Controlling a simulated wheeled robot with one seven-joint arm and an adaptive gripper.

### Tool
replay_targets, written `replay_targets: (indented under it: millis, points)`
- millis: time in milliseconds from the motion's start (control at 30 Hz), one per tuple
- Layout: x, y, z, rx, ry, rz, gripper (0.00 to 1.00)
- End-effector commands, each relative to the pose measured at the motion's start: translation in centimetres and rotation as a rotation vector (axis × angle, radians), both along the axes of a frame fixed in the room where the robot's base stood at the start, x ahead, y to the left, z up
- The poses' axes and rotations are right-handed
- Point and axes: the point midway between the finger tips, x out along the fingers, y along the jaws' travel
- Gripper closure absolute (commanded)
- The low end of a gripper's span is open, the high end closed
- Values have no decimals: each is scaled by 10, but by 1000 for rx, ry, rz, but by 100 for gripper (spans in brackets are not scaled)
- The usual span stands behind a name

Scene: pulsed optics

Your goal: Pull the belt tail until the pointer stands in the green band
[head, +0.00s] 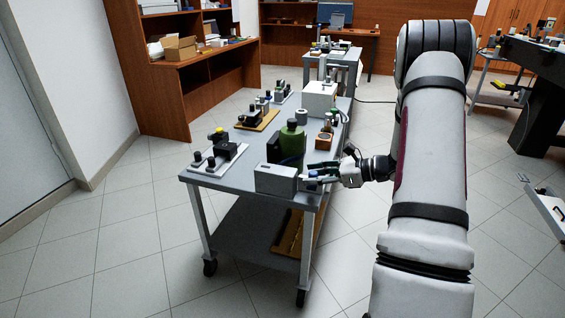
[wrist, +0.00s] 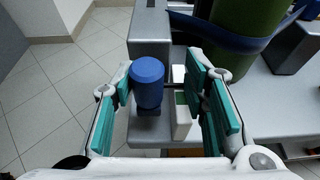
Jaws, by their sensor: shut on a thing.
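The belt is a blue band (wrist: 215,36) around a green cylinder (wrist: 249,22); the cylinder also shows in the head view (head: 292,140) on the cart. A grey box (wrist: 150,28) stands in front of it, also at the cart's near edge in the head view (head: 275,180). A blue knob-like piece (wrist: 148,84), possibly the belt tail's grip, sits between my teal-padded fingers. A white gauge block with a green patch (wrist: 182,112) is right of the knob. I cannot make out the pointer.
The grey cart top (head: 225,176) also holds a black device on a white plate (head: 217,155), a device on a wooden board (head: 258,118) and a white box (head: 319,97). A wooden desk (head: 200,70) stands behind left. Tiled floor around the cart is clear.

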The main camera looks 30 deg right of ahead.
Motion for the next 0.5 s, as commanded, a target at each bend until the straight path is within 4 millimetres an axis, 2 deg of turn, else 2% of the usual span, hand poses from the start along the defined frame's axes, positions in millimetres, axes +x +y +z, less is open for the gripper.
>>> replay_targets:
  millis: [33, 500]
  points:
    - [-8, 12, -5, 26, 15, 31, 100]
    - [-13, 9, -5, 28, 14, 35, 100]
